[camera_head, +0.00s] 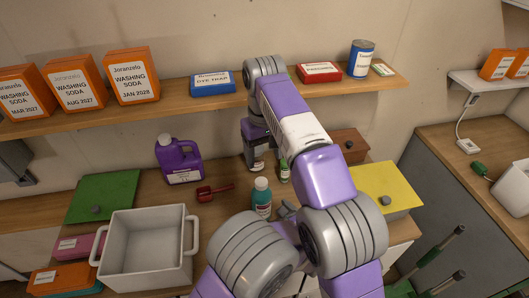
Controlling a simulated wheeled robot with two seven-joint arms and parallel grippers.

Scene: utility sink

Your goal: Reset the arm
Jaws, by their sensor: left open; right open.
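My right arm reaches up over the counter to the shelf and bends down at a grey wrist. My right gripper (256,150) points down above the counter, open, by a small dark labelled bottle (258,166); whether they touch is unclear. My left gripper (286,209) is low in the middle, mostly hidden behind my large grey arm joints. Only a small grey part of it shows, beside a teal bottle with a white cap (261,197). I see nothing held in either gripper.
A white pot (145,250), purple jug (179,162), red scoop (216,191) and green-topped bottle (284,171) stand on the counter. The wooden shelf (180,111) holds orange soda boxes (131,76) and a blue can (361,59). A yellow lid (387,187) lies right.

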